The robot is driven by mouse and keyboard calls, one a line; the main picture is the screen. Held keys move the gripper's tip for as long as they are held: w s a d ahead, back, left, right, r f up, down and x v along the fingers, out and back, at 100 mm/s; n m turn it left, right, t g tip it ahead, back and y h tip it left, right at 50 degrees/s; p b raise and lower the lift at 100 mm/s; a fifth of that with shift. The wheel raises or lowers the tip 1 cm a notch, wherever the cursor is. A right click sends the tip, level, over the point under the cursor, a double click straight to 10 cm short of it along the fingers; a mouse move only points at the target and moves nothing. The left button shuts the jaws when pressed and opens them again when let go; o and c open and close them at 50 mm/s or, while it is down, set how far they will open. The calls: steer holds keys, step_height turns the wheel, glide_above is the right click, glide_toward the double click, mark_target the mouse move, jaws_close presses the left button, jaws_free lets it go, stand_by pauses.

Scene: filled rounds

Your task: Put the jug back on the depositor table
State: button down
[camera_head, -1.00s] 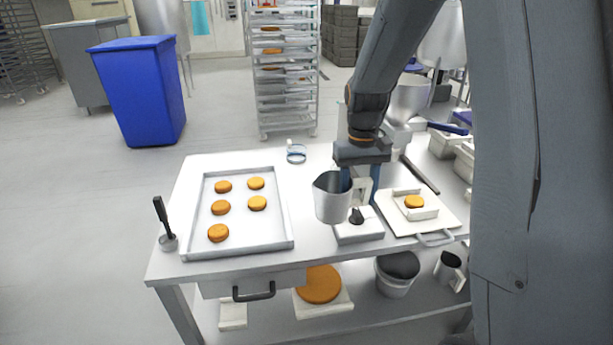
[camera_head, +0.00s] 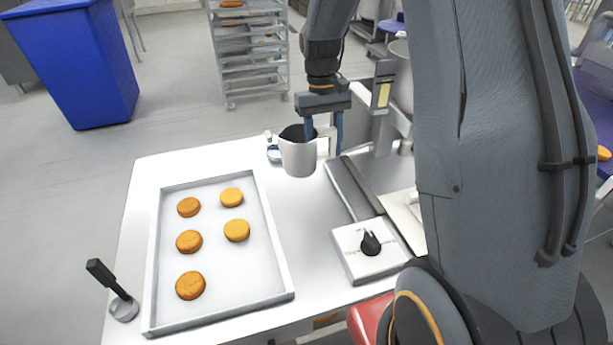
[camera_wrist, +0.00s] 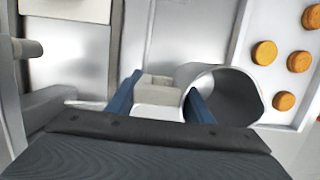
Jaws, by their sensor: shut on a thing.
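The jug (camera_head: 298,156) is a light grey cup with a dark inside. My gripper (camera_head: 323,130) is shut on its handle at the right side, above the back part of the white table (camera_head: 165,160). I cannot tell whether the jug's base touches the table top. In the wrist view the blue fingers of my gripper (camera_wrist: 163,100) stand either side of the pale handle (camera_wrist: 157,97), and the jug (camera_wrist: 228,92) lies to the right with its open mouth showing. The jug looks empty.
A tray (camera_head: 283,262) with several orange-brown rounds is on the table's left. A white block with a black knob (camera_head: 352,262) sits at right front, by the depositor machine (camera_head: 383,110).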

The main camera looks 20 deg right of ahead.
steer(key=shift+w+p+x, duration=0.25)
steer(key=shift+p+x, duration=0.1)
steer(key=shift+x, duration=1.1)
steer(key=shift+w+p+x, duration=0.3)
steer(key=shift+x, duration=1.1)
steer(key=shift+w+p+x, duration=0.25)
steer(key=shift+p+x, duration=0.1)
steer(key=shift+x, duration=1.1)
steer(key=shift+f, duration=0.2)
steer(key=c, duration=0.9)
jaws_free()
steer(key=b+v, duration=0.3)
steer(key=v, duration=0.9)
steer(key=shift+s, duration=0.1)
steer(key=s+a+t, duration=0.1)
steer(key=s, duration=0.5)
steer(key=s+a+f+t, duration=0.1)
steer(key=s+a, duration=0.1)
steer(key=s, duration=0.5)
steer(key=s+a+f+t, duration=0.1)
steer(key=s+a, duration=0.1)
steer(key=s, duration=0.4)
steer(key=shift+s, duration=0.35)
